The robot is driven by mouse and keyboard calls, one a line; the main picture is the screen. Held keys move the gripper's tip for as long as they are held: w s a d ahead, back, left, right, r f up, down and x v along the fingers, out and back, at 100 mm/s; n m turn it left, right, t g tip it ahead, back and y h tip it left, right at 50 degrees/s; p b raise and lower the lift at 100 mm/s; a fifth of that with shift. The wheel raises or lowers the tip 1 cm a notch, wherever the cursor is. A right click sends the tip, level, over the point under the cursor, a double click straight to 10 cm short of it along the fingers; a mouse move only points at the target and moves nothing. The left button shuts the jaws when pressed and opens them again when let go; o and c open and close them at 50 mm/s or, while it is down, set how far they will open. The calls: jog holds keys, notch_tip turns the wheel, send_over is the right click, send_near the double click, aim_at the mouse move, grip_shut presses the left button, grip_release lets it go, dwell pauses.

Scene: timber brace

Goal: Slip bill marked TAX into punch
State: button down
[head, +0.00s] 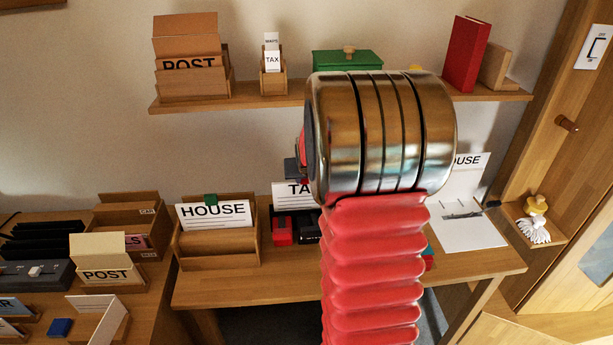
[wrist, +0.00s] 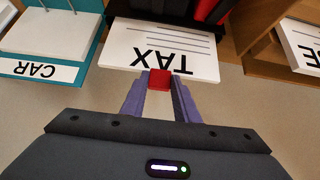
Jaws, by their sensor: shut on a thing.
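The white bill marked TAX (wrist: 165,45) fills the upper middle of the wrist view, its lettering upside down. A small red block (wrist: 159,80) sits at its near edge, between the fingertips of my gripper (wrist: 159,84), which is shut on it. In the head view the bill (head: 290,190) shows partly, the rest hidden behind my arm. The black and red punch (head: 283,230) stands on the desk below it. In the wrist view dark and red parts (wrist: 208,10) lie beyond the bill's far edge. I cannot tell whether that edge is inside the punch.
A HOUSE bill (head: 213,214) stands in a wooden holder left of the punch. A teal CAR holder (wrist: 40,67) is close beside the bill.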

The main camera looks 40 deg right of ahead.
jog(key=shift+f, duration=0.75)
jog(key=c, duration=1.3)
grip_release()
jog(key=shift+o, duration=0.4)
jog(key=o, duration=0.4)
